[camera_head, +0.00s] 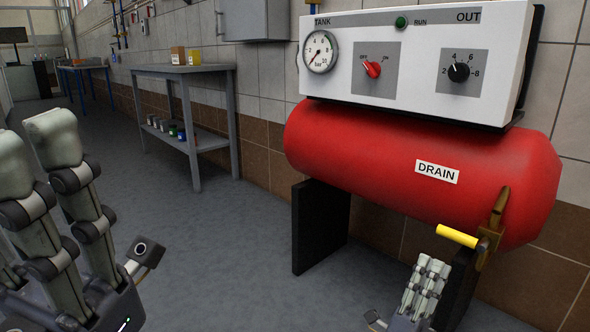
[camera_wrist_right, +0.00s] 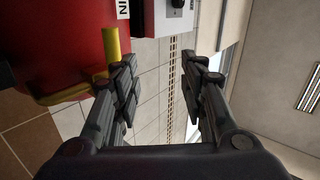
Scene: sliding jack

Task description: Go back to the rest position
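My right gripper (camera_head: 425,286) is low at the right in the head view, in front of the tank's black stand. It stands just below and left of the yellow drain valve handle (camera_head: 457,236). In the right wrist view this gripper (camera_wrist_right: 160,85) is open, with nothing between its fingers. The yellow handle (camera_wrist_right: 111,45) shows there beyond the left finger; I cannot see any contact. My left gripper (camera_head: 45,150) is large and close at the left edge, fingers pointing up and apart, empty as far as I see. Its lower part is cut off.
The red tank (camera_head: 360,145) labelled DRAIN carries a white control panel (camera_head: 420,30) with a gauge, a red knob and a black knob. A grey workbench (camera_head: 180,70) stands along the wall, and a blue table (camera_head: 84,68) farther back. The middle floor is clear.

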